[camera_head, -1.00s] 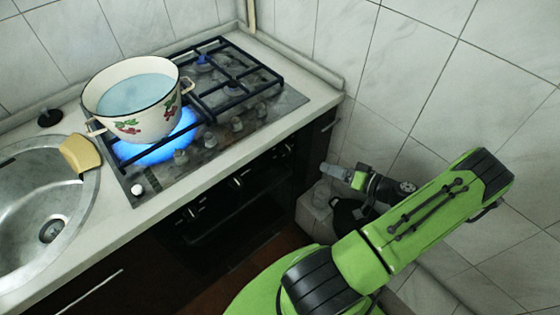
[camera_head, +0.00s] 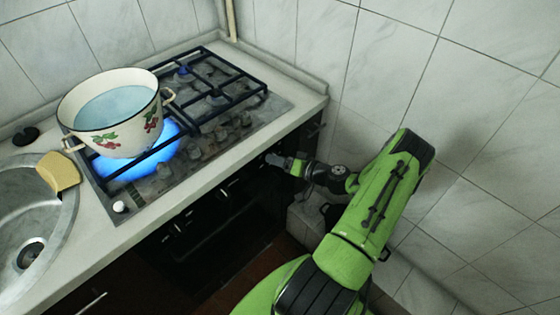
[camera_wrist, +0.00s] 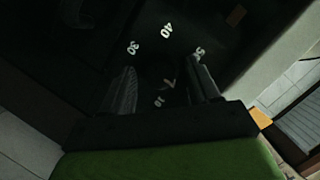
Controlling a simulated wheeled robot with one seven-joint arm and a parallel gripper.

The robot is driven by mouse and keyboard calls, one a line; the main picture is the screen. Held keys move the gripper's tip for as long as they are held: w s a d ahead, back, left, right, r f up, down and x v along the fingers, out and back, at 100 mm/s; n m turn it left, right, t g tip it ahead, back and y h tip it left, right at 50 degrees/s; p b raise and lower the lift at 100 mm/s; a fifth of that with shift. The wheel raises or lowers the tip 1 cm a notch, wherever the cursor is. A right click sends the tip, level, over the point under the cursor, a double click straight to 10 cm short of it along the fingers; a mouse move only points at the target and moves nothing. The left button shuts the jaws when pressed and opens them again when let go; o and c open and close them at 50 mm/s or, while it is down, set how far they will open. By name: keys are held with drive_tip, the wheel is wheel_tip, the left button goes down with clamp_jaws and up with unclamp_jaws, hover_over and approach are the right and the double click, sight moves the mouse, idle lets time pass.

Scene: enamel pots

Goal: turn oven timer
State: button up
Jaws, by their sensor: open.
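The oven timer (camera_wrist: 166,50) is a dark dial with white numerals, including 30 and 40, in the wrist view. A pale mark shows near its middle. My gripper (camera_wrist: 163,68) is open, with one dark finger on each side of the dial's middle. I cannot tell whether the fingers touch it. In the head view my gripper (camera_head: 276,159) is at the right end of the dark oven front (camera_head: 215,205), below the counter edge. The timer is too dark and covered to make out there.
A cherry-patterned enamel pot (camera_head: 112,138) of liquid stands over a blue flame on the gas hob (camera_head: 235,122). A sink (camera_head: 25,215) and yellow sponge (camera_head: 58,172) are at left. The tiled wall (camera_head: 400,60) is close on the right.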

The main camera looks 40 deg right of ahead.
drive_tip(key=c, duration=1)
drive_tip(key=shift+m, duration=0.3)
drive_tip(key=m+t+y+b, duration=0.1)
drive_tip(key=m, duration=0.2)
drive_tip(key=m+t+y+b, duration=0.1)
drive_tip(key=m+b, duration=0.1)
drive_tip(key=m, duration=0.1)
drive_tip(key=m+y+b, duration=0.1)
drive_tip(key=m, duration=0.2)
drive_tip(key=shift+d+f+m+t+b, duration=0.2)
drive_tip(key=shift+f+m+t+b, duration=0.1)
drive_tip(key=shift+m+t+b, duration=0.1)
drive_tip(key=o, duration=1)
drive_tip(key=shift+s, duration=0.1)
